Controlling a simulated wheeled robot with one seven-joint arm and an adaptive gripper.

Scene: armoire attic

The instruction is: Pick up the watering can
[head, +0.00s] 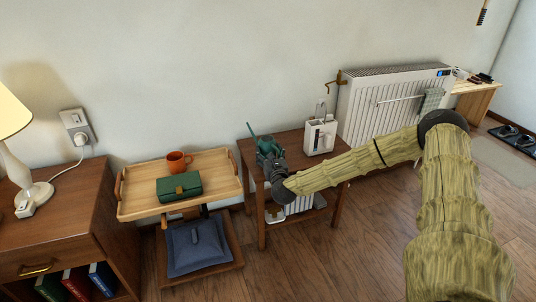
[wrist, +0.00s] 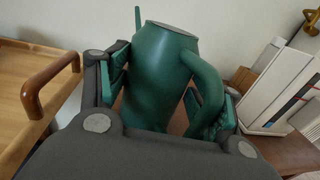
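The green watering can (head: 266,146) stands on a small dark wooden table (head: 300,140), partly hidden behind my gripper (head: 272,165) in the head view. In the wrist view the watering can (wrist: 165,75) is upright between the fingers of my gripper (wrist: 172,85). Its thin spout points up at the left and its curved handle is on the right. The fingers are spread wide on both sides of the can. The left finger is close to the body and the right finger is close to the handle. I cannot tell whether either touches.
A white appliance (head: 320,136) stands right of the can on the same table. Left of the table is a wooden tray (head: 140,207) with an orange mug (head: 178,163) and a green case (head: 179,187). A white radiator (head: 385,108) is behind on the right.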

